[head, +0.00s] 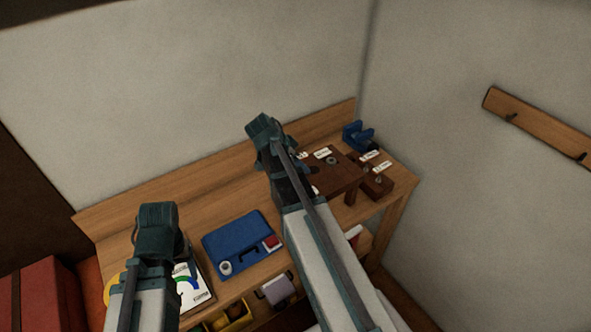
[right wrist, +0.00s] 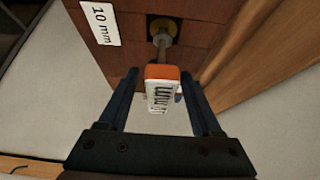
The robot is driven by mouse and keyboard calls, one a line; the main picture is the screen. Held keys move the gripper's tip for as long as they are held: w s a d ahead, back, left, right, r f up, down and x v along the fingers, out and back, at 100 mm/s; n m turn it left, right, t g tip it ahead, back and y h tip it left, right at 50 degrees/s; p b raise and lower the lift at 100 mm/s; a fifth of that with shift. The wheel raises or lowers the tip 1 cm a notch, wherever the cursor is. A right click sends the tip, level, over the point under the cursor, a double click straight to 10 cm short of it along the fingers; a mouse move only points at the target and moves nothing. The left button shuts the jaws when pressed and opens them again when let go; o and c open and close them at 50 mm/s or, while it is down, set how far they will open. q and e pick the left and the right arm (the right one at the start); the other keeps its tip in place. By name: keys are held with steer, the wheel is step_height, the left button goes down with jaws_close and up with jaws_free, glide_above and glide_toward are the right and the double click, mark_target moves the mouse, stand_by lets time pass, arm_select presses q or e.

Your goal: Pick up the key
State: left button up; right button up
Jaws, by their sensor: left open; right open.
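In the right wrist view, a piece with an orange and white end (right wrist: 162,74) and a metal shaft stands at a dark hole in a brown block (right wrist: 190,52). It may be the key, but I cannot tell for sure. My right gripper (right wrist: 160,78) is open, with one finger on each side of this piece. I see no grip on it. In the head view, my right arm covers part of the brown block (head: 340,177). My left gripper (head: 155,232) is open over the left part of the bench, its fingertips mostly hidden.
A white label reading 10 mm (right wrist: 100,23) is on the block. A blue tray (head: 236,240) lies on the wooden bench (head: 190,190) between my arms. A blue holder (head: 357,135) stands at the back right. A hook rail (head: 540,128) is on the right wall.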

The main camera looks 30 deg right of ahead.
arm_select(q)
steer(key=shift+f, duration=0.25)
arm_select(e)
steer(key=shift+d+f, duration=0.2)
steer(key=shift+f, duration=0.05)
jaws_close()
steer(key=shift+r, duration=0.1)
